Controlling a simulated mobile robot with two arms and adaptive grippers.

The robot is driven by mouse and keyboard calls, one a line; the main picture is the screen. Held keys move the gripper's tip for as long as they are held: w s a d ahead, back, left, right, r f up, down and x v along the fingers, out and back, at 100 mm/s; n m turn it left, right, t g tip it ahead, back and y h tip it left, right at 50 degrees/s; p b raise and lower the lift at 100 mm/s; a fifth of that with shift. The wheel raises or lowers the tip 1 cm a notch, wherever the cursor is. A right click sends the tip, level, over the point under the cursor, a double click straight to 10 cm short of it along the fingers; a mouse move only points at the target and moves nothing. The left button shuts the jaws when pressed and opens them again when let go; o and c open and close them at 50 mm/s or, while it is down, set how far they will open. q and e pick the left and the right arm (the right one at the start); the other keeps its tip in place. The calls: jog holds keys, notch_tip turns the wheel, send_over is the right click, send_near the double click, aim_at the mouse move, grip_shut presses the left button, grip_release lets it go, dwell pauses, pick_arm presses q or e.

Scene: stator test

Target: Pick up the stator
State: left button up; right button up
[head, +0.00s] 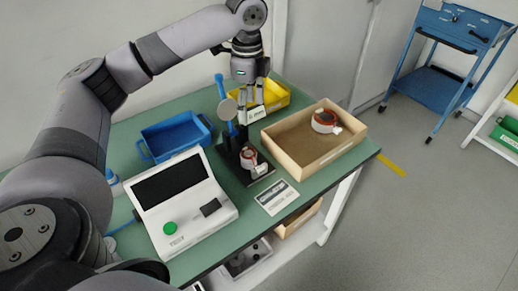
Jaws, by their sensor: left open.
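One stator (249,157), a small reddish ring with a white part, sits on the black test fixture (233,163) at the middle of the table. Another stator (324,121), red and white with a dark centre, lies in the wooden box (283,151) at the right. My left gripper (254,107) points down above and behind the fixture, in front of the yellow bin. It is open, apart from both stators, and I see nothing held in it. My right gripper is not in view.
A white tester (186,205) with a dark screen and green button stands at the front left. A blue bin (176,138) and a yellow bin (276,97) are behind. A label card (277,197) lies at the front edge.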

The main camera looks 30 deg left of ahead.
pick_arm(q)
notch_tip(320, 180, down, 3)
jog(key=s, duration=0.2)
send_over(248, 151)
jog(key=s+d, duration=0.1)
notch_tip(248, 151, down, 7)
jog(key=shift+d+p, duration=0.1)
jog(key=shift+p, duration=0.25)
jog(key=shift+s+f, duration=0.1)
jog(key=shift+f, duration=0.65)
notch_tip(248, 151, down, 4)
jog(key=shift+r+p, duration=0.1)
jog(key=shift+p, duration=0.4)
jog(key=shift+f, duration=0.4)
jog(key=c, duration=1.4)
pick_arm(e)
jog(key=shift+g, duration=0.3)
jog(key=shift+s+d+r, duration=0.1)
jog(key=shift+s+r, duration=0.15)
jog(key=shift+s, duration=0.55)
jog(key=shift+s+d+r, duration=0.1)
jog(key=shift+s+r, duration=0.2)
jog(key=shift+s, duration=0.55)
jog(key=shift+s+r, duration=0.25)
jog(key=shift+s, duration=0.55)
